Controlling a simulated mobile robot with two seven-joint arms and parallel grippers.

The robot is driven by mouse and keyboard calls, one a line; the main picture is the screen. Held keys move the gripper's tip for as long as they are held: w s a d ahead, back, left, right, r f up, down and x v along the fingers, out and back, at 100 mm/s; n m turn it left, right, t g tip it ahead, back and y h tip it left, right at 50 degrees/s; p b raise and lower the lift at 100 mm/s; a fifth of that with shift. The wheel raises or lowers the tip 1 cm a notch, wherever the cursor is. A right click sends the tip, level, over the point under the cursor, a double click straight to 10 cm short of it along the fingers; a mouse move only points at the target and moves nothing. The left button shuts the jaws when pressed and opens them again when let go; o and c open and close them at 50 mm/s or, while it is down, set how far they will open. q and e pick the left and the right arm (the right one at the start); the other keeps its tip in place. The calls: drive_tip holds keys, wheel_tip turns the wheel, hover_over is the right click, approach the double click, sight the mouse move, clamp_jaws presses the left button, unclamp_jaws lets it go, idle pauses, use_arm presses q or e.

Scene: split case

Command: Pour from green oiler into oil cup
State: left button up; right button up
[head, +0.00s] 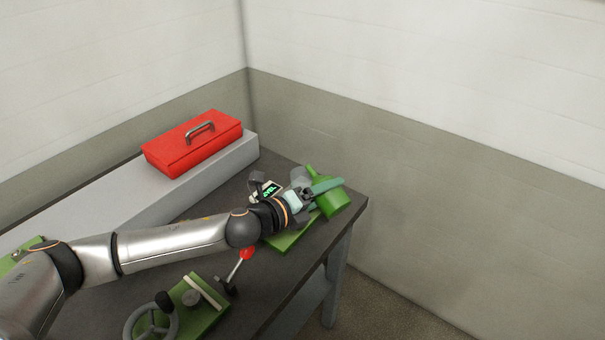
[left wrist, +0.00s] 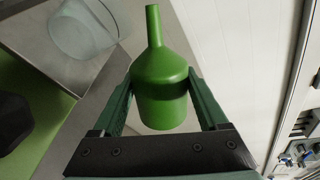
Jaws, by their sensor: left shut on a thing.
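The green oiler (head: 334,204) is held in my left gripper (head: 321,187) near the table's far right corner. It is tilted, with its narrow spout pointing up and left in the head view. In the left wrist view the oiler (left wrist: 161,104) sits between the two green fingers, which close on its body. The clear oil cup (head: 299,176) is just left of the spout in the head view, partly behind my gripper. The cup (left wrist: 84,30) also shows at the upper left of the left wrist view, apart from the spout there. Its contents cannot be made out. My right gripper is not in view.
A red toolbox (head: 195,143) lies on a grey raised block (head: 215,172) at the back. A green machine base (head: 290,238) is under my gripper, with a small lit display (head: 266,189). A red-knobbed lever (head: 247,254) and a handwheel (head: 130,322) stand nearer. A wall is beyond the table.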

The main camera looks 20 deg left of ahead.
sight(322, 179)
use_arm(q)
drive_tip(key=shift+r, duration=0.2)
idle(0.7)
drive_tip(key=shift+w+a+r+n+g+h, duration=0.15)
drive_tip(key=shift+r+n, duration=0.15)
drive_tip(key=shift+n, duration=0.15)
drive_tip(key=shift+a+r+n+g+h, duration=0.15)
drive_tip(key=shift+r+n, duration=0.15)
drive_tip(key=shift+n, duration=0.15)
idle(1.2)
drive_tip(key=shift+d+r+n+g+h, duration=0.1)
drive_tip(key=shift+r+n+g+h, duration=0.25)
drive_tip(key=shift+r+n, duration=0.55)
idle(1.8)
drive_tip(key=shift+w+a+r+n+h, duration=0.1)
drive_tip(key=shift+r+n+h, duration=0.15)
drive_tip(key=shift+r+n, duration=0.15)
drive_tip(key=shift+w+a+r+n+h, duration=0.1)
drive_tip(key=shift+r+n+h, duration=0.15)
drive_tip(key=shift+n, duration=0.25)
idle(1.4)
